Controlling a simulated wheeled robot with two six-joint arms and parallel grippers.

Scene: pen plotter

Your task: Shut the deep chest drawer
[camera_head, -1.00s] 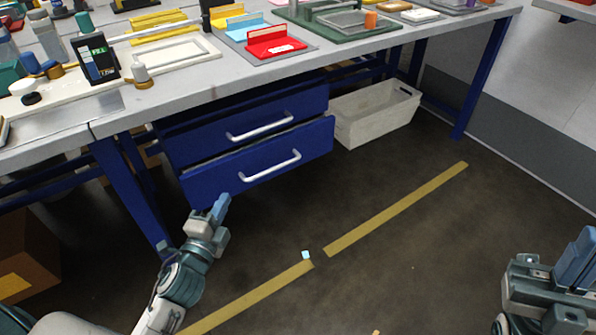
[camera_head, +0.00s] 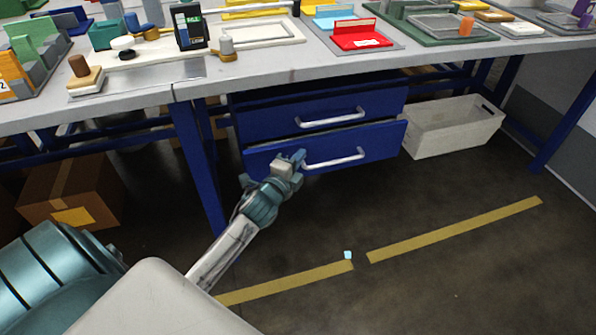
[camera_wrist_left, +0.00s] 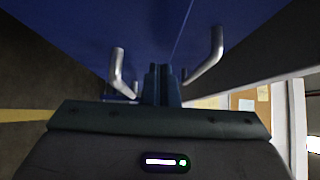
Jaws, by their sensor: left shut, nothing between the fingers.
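The blue chest under the bench has two drawer fronts with silver bar handles. The deep lower drawer (camera_head: 380,142) stands slightly forward of the upper drawer (camera_head: 375,103), with a dark gap between them. My left gripper (camera_head: 300,157) is shut and empty, in front of the lower drawer's left part, just left of its handle (camera_head: 335,159). I cannot tell whether the fingertips touch the front. In the left wrist view, the shut fingers (camera_wrist_left: 162,84) point at the blue surface between two silver handles. My right gripper is out of view.
The bench top (camera_head: 270,73) with trays and tools overhangs the chest. A blue bench leg (camera_head: 197,165) stands left of the drawers. A white bin (camera_head: 452,127) sits to the right and a cardboard box (camera_head: 75,190) to the left.

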